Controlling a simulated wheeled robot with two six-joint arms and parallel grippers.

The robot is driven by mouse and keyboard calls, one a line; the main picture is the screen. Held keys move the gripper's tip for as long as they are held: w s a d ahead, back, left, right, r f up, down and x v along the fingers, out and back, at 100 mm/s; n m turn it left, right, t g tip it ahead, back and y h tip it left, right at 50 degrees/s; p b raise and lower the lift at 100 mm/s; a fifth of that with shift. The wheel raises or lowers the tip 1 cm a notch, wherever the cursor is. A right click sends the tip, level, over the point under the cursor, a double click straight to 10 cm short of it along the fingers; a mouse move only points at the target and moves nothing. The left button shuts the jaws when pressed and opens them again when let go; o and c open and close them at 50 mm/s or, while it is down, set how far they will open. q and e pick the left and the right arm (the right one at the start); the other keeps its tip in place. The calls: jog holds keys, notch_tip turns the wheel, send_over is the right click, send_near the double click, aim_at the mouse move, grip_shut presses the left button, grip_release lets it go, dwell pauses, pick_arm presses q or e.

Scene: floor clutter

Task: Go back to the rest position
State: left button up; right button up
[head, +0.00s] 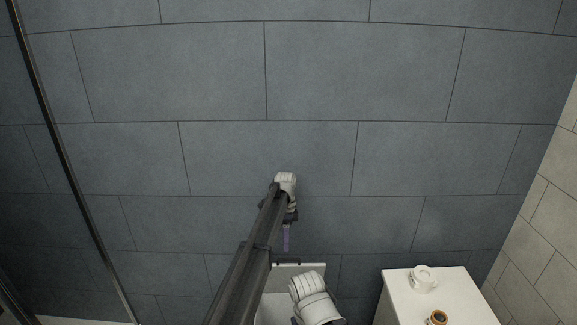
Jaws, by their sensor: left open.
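My left arm reaches up from the bottom middle of the head view, in front of the grey wall. My left gripper (287,238) hangs below the white wrist joint at the arm's far end and points down. It is open, and I see nothing held in it. Its fingers are small and partly hidden by the arm. A white jointed part of my own body shows at the bottom middle. My right gripper cannot be made out.
A white cabinet (397,298) stands at the lower right, with a white round item (423,278) and an orange-brown jar (438,317) on top. A white box-like thing (314,268) with a dark handle is below my left gripper. A grey tiled wall (320,80) fills the back.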

pick_arm(q)
jog(key=s+a+n+t, duration=0.1)
jog(key=s+a+n, duration=0.45)
jog(key=s, duration=0.55)
jog(key=s+a+n+t, duration=0.1)
jog(key=s+a+n, duration=0.45)
jog(key=s, duration=0.55)
jog(key=s+a+n+t, duration=0.1)
jog(key=s+a+n, duration=0.45)
jog(key=s, duration=0.55)
jog(key=s+d+r+m+y+p, duration=0.1)
jog(key=s+d+r+m+p, duration=0.2)
jog(key=d+r+p, duration=0.4)
jog(key=s+d+p, duration=0.1)
jog(key=d, duration=0.3)
jog(key=shift+s+d+r+g, duration=0.3)
jog(key=shift+r+g, duration=0.1)
pick_arm(e)
notch_tip(320, 180, up, 8)
pick_arm(q)
jog(key=shift+s, duration=0.1)
pick_arm(e)
jog(key=shift+s, duration=0.1)
